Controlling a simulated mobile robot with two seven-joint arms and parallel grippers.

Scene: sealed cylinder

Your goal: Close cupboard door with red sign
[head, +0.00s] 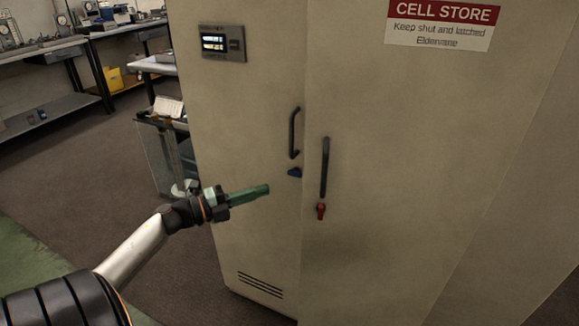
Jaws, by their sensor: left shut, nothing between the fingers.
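The cupboard door with the red sign (420,150) is the right-hand beige door. Its red and white sign (443,22) reads "CELL STORE, Keep shut and latched". A dark vertical handle (325,167) and a red latch knob (320,212) sit near its left edge. That handle looks larger and lower than the one on the left door; I cannot tell for sure how far this door stands out. My left gripper (265,189) has green fingers, is shut and empty, and points right in front of the lower left door, left of the red knob. My right gripper is out of view.
A glass-sided stand (157,155) is left of the cupboard. Workbenches (40,50) stand behind. The floor at left is clear.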

